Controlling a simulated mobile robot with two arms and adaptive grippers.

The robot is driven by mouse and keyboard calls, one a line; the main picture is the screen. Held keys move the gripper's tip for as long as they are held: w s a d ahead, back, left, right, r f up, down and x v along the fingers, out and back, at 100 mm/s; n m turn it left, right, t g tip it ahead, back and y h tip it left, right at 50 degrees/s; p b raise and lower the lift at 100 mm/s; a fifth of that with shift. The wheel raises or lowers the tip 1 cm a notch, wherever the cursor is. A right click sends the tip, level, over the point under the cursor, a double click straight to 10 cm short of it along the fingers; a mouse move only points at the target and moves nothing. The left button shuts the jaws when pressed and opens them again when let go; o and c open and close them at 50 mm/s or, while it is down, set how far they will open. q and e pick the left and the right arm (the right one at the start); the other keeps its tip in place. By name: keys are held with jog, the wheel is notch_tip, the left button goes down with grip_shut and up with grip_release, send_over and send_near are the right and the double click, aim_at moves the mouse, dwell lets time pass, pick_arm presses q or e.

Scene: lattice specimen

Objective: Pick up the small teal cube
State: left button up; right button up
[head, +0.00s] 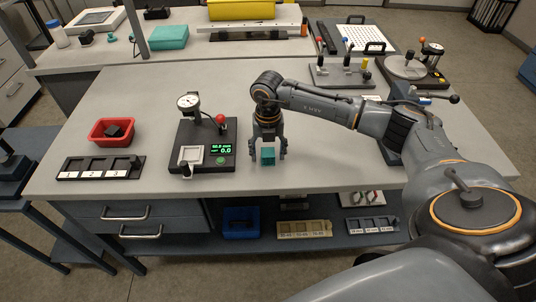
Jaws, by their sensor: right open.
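The small teal cube (268,156) is on or just above the grey bench top, right of the black measuring device. My right gripper (268,154) points down over the cube, with one finger on each side of it. Its fingers are open. I cannot tell whether they touch the cube or whether the cube rests on the bench. My left gripper is not in view.
The measuring device (203,145) with dial and green display stands close left of my gripper. A red bin (112,131) and a black labelled tray (100,168) lie farther left. A lever fixture (340,74) stands behind. The bench front is clear.

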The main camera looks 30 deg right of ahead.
jog(key=c, duration=1)
